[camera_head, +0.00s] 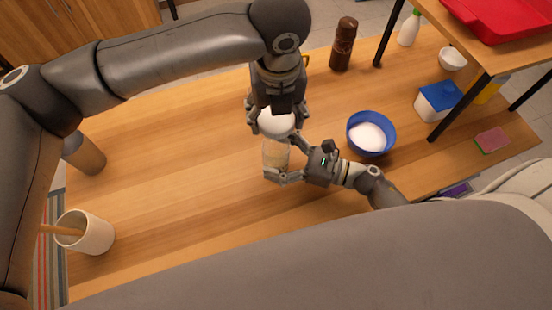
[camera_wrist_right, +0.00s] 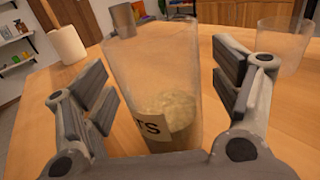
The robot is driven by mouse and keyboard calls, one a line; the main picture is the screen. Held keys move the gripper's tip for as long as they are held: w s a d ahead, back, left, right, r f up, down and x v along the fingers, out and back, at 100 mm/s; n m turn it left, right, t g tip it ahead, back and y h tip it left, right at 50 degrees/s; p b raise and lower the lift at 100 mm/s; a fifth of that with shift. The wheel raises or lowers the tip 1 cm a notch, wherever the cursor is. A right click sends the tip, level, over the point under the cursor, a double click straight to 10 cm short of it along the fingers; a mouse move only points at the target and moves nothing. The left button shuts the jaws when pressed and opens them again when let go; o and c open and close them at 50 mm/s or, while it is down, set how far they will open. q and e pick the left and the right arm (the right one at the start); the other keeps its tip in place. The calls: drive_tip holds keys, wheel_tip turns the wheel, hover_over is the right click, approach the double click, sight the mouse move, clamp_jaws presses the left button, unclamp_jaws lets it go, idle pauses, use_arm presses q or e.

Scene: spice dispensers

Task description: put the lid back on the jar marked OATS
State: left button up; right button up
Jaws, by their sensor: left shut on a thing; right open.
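The OATS jar (camera_head: 275,154) is a clear container on the wooden table, partly hidden by my grippers. In the right wrist view the jar (camera_wrist_right: 155,85) stands upright, with pale contents low inside and a label (camera_wrist_right: 153,127) whose visible letters read "TS". No lid shows on its rim there. My left gripper (camera_head: 277,112) is shut on a round white lid (camera_head: 277,124), which appears at the jar's top end in the head view. My right gripper (camera_head: 281,160) is open, its fingers on either side of the jar; in the wrist view (camera_wrist_right: 160,90) gaps show beside the jar.
A blue bowl (camera_head: 357,146) with white contents stands right of the jar. A dark brown mill (camera_head: 343,45) stands behind. A raised shelf (camera_head: 462,48) with a red tray (camera_head: 505,18) is at right. A white utensil pot (camera_head: 97,236) stands front left. The table's left middle is clear.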

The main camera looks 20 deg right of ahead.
sight(276, 158)
drive_tip(key=shift+c, duration=0.3)
drive_tip(key=c, duration=1.5)
use_arm(q)
drive_tip(key=shift+f, duration=2.5)
drive_tip(key=shift+f, duration=0.15)
drive_tip(key=shift+f, duration=0.75)
drive_tip(key=shift+f, duration=0.6)
use_arm(e)
clamp_jaws()
use_arm(q)
drive_tip(key=m, duration=0.6)
drive_tip(key=m+g+h, duration=0.1)
drive_tip(key=m, duration=0.6)
drive_tip(key=shift+w, duration=0.1)
